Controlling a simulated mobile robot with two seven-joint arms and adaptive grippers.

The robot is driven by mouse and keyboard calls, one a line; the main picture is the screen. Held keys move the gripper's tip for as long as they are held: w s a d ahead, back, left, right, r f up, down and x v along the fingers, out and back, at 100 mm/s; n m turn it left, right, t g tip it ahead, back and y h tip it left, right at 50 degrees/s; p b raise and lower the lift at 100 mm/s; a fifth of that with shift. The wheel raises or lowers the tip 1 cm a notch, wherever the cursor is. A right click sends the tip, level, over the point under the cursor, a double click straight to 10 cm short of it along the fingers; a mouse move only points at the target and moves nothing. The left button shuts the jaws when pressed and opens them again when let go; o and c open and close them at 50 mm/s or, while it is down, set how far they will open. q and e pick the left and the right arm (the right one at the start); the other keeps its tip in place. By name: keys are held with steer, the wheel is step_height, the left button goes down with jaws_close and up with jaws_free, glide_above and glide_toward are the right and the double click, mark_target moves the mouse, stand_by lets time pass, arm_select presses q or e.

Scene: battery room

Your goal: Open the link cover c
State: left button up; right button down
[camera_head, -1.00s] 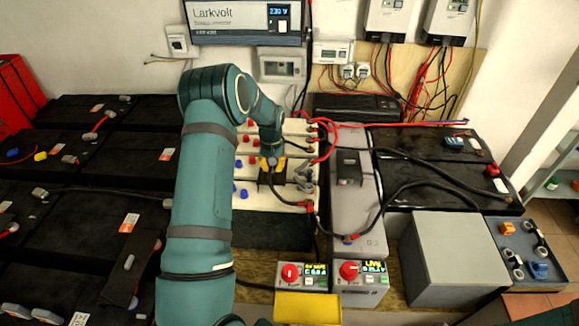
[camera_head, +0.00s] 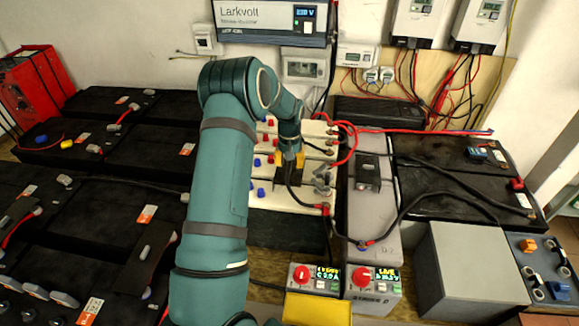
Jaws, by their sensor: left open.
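My left arm reaches in from the bottom, and its gripper (camera_head: 289,166) points down over the white terminal block (camera_head: 259,197). The fingers are open and partly hidden by the wrist. A small dark cover (camera_head: 281,182) with a yellow part lies right at the fingertips; I cannot tell whether they touch it. Another dark cover (camera_head: 367,170) lies on the grey battery to the right. A further dark cover (camera_head: 147,257) is tilted on the black batteries at the left. No letter is readable, so I cannot tell which is link cover c. My right gripper is not in view.
Red cables (camera_head: 347,145) and black cables (camera_head: 398,205) run right of the gripper. Two meters with red knobs (camera_head: 301,273) stand in front, beside a yellow box (camera_head: 317,308). A grey box (camera_head: 470,260) is at the right. The Larkvolt unit (camera_head: 265,18) hangs behind.

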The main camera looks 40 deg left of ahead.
mark_target(289, 167)
arm_select(q)
step_height(289, 167, up, 10)
steer(key=shift+f, duration=0.15)
stand_by(0.7)
